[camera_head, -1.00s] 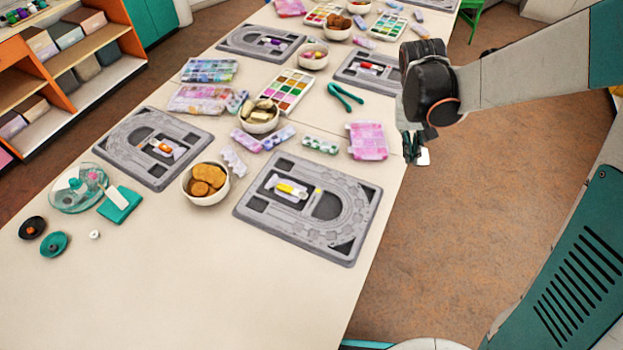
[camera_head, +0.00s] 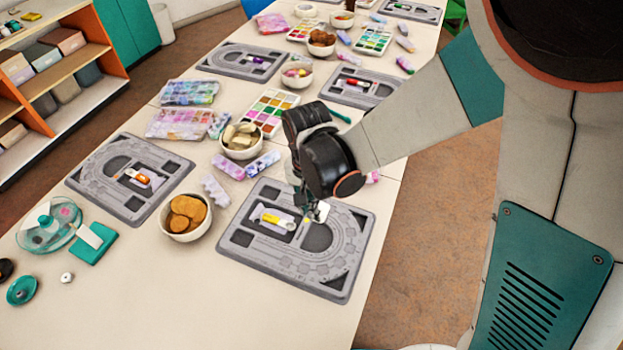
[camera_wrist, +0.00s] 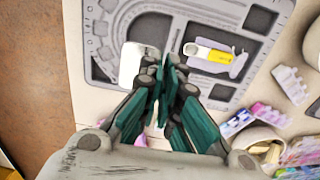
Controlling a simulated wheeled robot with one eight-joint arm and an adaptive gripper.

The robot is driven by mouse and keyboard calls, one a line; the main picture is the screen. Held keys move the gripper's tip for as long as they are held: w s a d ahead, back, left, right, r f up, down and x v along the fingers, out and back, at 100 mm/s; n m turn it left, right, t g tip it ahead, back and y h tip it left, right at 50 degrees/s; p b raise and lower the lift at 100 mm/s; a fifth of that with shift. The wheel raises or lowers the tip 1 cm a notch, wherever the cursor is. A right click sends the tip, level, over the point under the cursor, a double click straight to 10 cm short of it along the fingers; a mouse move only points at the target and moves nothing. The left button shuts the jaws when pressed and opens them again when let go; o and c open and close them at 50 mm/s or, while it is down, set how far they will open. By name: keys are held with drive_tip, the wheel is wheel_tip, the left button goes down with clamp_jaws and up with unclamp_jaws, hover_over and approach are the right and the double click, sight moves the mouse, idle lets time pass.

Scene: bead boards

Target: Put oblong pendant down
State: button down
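A white oblong pendant (camera_head: 321,212) is at the tip of my gripper (camera_head: 307,203), over the right part of the nearest grey bead board (camera_head: 340,283). In the wrist view the pendant (camera_wrist: 131,63) shows as a pale, rounded flat piece beside the closed teal fingertips (camera_wrist: 165,72). The fingers hide part of it. My gripper is shut on it. The board (camera_wrist: 76,27) lies below, and I cannot tell whether the pendant touches it. A yellow and white tube (camera_wrist: 208,53) lies in a recess of this board.
A bowl of brown rounds (camera_head: 186,217) stands left of the board, with a second bead board (camera_head: 108,193) beyond it. Purple patterned strips (camera_head: 228,167) and a bowl of pale pieces (camera_head: 241,141) are behind. The table front is mostly clear; its right edge is close to the board.

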drive_tip(key=b, duration=0.4)
hover_over(310, 238)
wheel_tip(310, 238, down, 13)
drive_tip(key=shift+w+r, duration=0.1)
drive_tip(key=shift+r, duration=0.1)
drive_tip(key=shift+f+b, duration=0.4)
drive_tip(key=shift+f, duration=0.2)
drive_tip(key=c, duration=1.8)
unclamp_jaws()
